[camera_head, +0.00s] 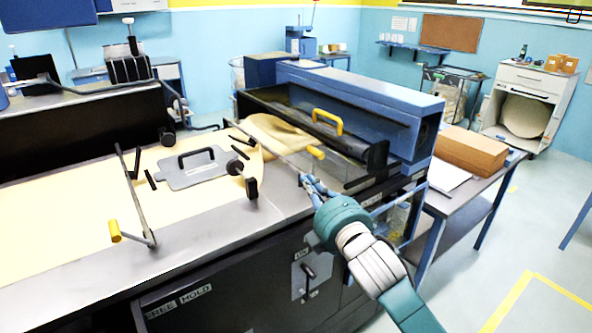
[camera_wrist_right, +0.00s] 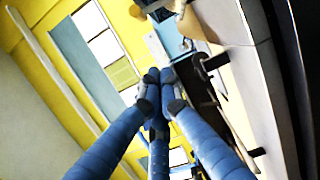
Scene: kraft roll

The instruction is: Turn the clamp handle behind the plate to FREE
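A label reading FREE HOLD (camera_head: 180,301) is on the dark front of the bench, at the lower left in the head view. I cannot make out a clamp handle there. A grey plate with a black grip (camera_head: 195,168) lies flat on the kraft paper. A grey switch plate with a dark lever (camera_head: 307,276) is on the bench front, well right of the label. My right gripper (camera_head: 306,183) is above the bench's front right edge, near a yellow-ended bar (camera_head: 317,152). In the right wrist view its blue fingertips (camera_wrist_right: 158,78) meet, with nothing visible between them. My left gripper is out of view.
A second bar with a yellow grip (camera_head: 115,232) rises at the bench's left front. The blue roll housing (camera_head: 365,98) has a yellow handle (camera_head: 328,121) before it. A side table with a brown box (camera_head: 470,150) stands right.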

